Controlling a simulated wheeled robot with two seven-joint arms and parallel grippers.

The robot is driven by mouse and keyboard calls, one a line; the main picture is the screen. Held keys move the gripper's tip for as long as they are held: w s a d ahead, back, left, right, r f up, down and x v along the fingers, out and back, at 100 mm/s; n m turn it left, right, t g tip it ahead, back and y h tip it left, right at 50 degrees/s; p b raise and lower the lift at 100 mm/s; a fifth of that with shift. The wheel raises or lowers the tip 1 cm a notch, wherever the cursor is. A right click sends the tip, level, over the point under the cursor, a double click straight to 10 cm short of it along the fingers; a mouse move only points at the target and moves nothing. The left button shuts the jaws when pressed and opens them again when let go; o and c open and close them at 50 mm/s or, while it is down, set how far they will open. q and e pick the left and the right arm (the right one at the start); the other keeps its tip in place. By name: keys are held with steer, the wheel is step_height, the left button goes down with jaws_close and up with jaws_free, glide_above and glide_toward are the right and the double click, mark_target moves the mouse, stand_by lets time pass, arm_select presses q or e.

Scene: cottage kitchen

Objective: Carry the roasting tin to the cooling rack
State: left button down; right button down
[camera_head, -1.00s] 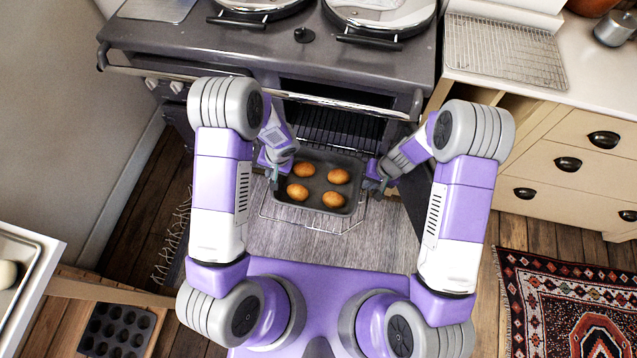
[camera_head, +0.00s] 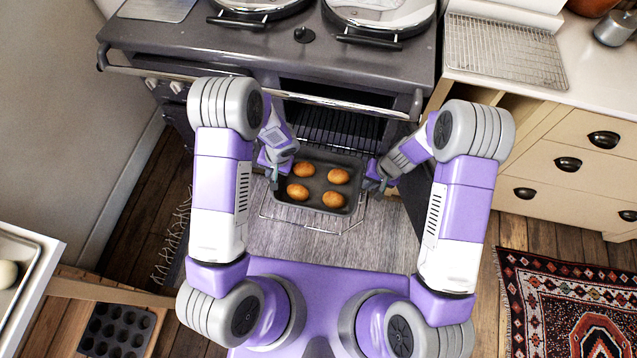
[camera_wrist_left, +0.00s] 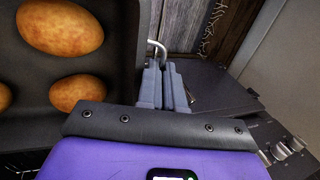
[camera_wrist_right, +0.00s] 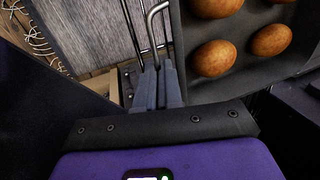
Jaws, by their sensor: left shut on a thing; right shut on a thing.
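The dark roasting tin (camera_head: 318,184) holds several golden potatoes (camera_head: 303,167) and sits in front of the open oven, over a pulled-out wire oven shelf (camera_head: 340,230). My left gripper (camera_head: 273,180) is at the tin's left side, shut on its wire handle, which shows in the left wrist view (camera_wrist_left: 157,48). My right gripper (camera_head: 376,182) is at the tin's right side, shut on the other wire handle, seen in the right wrist view (camera_wrist_right: 153,12). I cannot tell whether the tin touches the shelf. The cooling rack (camera_head: 505,50) lies empty on the counter at upper right.
The stove's front rail (camera_head: 340,103) runs above the oven opening. Drawers (camera_head: 580,150) stand under the pale counter (camera_head: 590,80) at right. A metal pot (camera_head: 615,28) is right of the rack. A patterned rug (camera_head: 560,300) lies at lower right, a muffin tin (camera_head: 118,330) at lower left.

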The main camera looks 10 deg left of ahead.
arm_select(q)
steer(key=shift+r, duration=0.15)
arm_select(e)
steer(key=shift+r, duration=0.15)
